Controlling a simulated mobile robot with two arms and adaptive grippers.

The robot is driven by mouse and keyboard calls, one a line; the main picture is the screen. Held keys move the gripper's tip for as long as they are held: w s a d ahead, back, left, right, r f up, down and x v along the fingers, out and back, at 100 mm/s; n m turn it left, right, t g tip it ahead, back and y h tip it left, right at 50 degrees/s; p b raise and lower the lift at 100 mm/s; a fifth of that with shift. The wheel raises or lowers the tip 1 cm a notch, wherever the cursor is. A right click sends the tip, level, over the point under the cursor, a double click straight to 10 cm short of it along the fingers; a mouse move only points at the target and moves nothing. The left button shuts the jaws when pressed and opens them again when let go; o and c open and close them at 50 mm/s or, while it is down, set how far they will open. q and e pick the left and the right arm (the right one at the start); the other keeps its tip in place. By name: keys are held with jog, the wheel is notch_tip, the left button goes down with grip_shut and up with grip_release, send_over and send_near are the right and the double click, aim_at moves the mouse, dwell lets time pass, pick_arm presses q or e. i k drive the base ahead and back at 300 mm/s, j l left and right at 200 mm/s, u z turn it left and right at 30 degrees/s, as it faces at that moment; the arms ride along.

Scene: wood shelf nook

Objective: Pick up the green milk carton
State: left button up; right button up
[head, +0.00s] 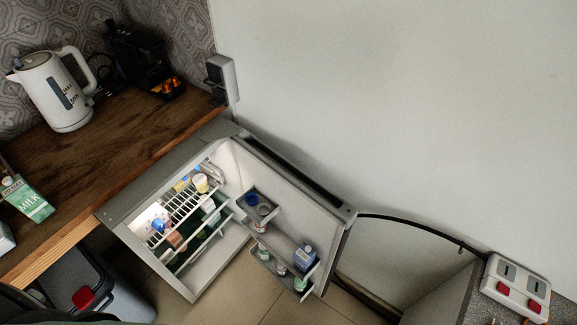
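The green milk carton (29,200) has a pale top and the word MILK on its side. It stands on the wooden counter (120,133) near the left edge of the head view, close to the counter's front edge. It leans in the picture about as the kettle does, so it looks upright. Neither of my grippers shows in this view, and nothing is seen touching the carton.
A white kettle (57,93) stands behind on the counter. Another pale carton (5,240) is cut off at the left edge. A small open fridge (146,237) holds several items, its door (300,215) swung right. A dark bin (118,287) sits below the counter.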

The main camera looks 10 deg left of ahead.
aim_at(16, 190)
jog(key=u, duration=2.2)
